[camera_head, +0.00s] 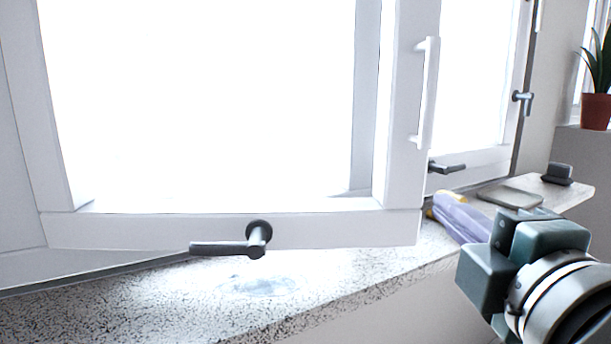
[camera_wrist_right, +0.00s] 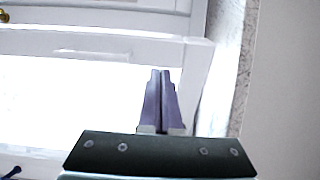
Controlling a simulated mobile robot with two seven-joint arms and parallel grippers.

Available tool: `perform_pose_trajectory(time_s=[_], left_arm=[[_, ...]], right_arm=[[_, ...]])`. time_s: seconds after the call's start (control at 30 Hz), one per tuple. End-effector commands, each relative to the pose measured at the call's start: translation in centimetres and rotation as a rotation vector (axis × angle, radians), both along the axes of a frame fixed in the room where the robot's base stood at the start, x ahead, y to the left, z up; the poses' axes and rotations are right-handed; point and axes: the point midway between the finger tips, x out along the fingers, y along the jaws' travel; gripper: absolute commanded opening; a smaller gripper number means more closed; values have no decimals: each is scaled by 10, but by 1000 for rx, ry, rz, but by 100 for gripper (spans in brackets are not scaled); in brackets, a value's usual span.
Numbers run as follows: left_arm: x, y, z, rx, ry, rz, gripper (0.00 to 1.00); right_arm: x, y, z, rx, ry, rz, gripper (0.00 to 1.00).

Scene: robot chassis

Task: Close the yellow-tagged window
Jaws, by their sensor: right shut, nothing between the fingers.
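A large white window sash (camera_head: 232,229) stands swung open over the sill in the head view. It has a dark lever handle (camera_head: 230,247) on its bottom rail and a white bar handle (camera_head: 427,92) on its right stile. My right gripper (camera_head: 438,204) is shut and empty, its purple fingers pointing left beyond the sash's lower right corner. A small yellow patch (camera_head: 433,196) shows by the fingertips; I cannot tell what it belongs to. In the right wrist view the shut fingers (camera_wrist_right: 161,73) lie in front of a white frame (camera_wrist_right: 198,65). My left gripper is not in view.
The speckled stone sill (camera_head: 120,307) runs below the sash. A shelf (camera_head: 568,194) bearing a small dark object (camera_head: 557,174) and a potted plant (camera_head: 597,111) are at the far right.

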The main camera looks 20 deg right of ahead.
Motion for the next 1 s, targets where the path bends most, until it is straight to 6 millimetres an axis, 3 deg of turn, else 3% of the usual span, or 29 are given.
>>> perform_pose_trajectory(time_s=[0.2,0.43,0.6,1.0], left_arm=[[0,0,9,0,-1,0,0],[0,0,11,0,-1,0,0],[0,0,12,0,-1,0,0],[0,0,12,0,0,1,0]], right_arm=[[45,-17,2,-2,-2,-1,0],[79,-30,1,1,0,-3,0],[89,-34,0,1,1,-2,0],[92,-35,0,1,1,0,0]])
